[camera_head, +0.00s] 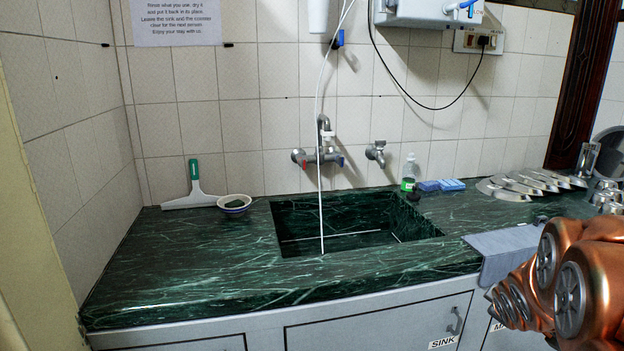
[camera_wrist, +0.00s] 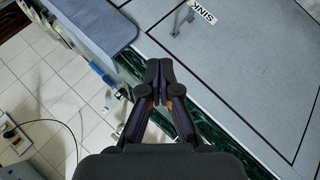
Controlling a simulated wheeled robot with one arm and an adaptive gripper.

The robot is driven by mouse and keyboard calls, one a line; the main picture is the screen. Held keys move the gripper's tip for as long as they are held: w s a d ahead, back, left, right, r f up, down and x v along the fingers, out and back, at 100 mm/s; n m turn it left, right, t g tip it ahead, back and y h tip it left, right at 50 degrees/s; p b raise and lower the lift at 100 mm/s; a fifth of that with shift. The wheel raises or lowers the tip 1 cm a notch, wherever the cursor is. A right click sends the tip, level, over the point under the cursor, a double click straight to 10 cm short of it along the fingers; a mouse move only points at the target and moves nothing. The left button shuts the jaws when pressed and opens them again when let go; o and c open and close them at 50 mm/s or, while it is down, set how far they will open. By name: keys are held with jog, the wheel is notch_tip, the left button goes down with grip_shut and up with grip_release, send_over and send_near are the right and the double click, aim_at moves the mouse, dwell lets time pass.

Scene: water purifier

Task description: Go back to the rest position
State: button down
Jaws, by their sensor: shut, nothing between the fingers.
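My gripper (camera_wrist: 160,82) shows in the wrist view with its two dark fingertips together and nothing between them. Beyond it are the grey cabinet front with the SINK label (camera_wrist: 203,12) and the edge of the green counter. Whether the gripper touches anything cannot be told, but no contact shows. In the head view only my copper-coloured arm shows at the lower right, and my gripper is not in that picture. The white water purifier (camera_head: 428,10) is on the tiled wall at the top; part of it also shows in the wrist view (camera_wrist: 14,142).
The green counter (camera_head: 150,260) holds a sunken sink (camera_head: 350,240), squeegee (camera_head: 195,190), bowl (camera_head: 234,203), bottle (camera_head: 408,175) and several metal plates (camera_head: 520,185). A grey mat (camera_head: 505,245) hangs over the front edge near my arm. Taps (camera_head: 320,155) project from the wall.

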jog(key=s+a+r+m+g+y+p, duration=0.1)
jog(key=s+a+r+m+g+p, duration=0.1)
jog(key=s+a, duration=0.6)
jog(key=s+a+r+m+g+y+p, duration=0.2)
jog(key=s+a+r+g+p, duration=0.2)
jog(key=s, duration=0.9)
jog(key=s+a+r+m+g+y+p, duration=0.1)
jog(key=s+a+r+m+g+p, duration=0.1)
jog(key=s+a+r+p, duration=0.6)
jog(key=s+a+g, duration=0.1)
jog(key=s+a, duration=0.1)
jog(key=a, duration=0.4)
jog(key=shift+s+m+g+y, duration=0.15)
jog(key=shift+m+g+y, duration=0.15)
jog(key=shift+m+y, duration=0.1)
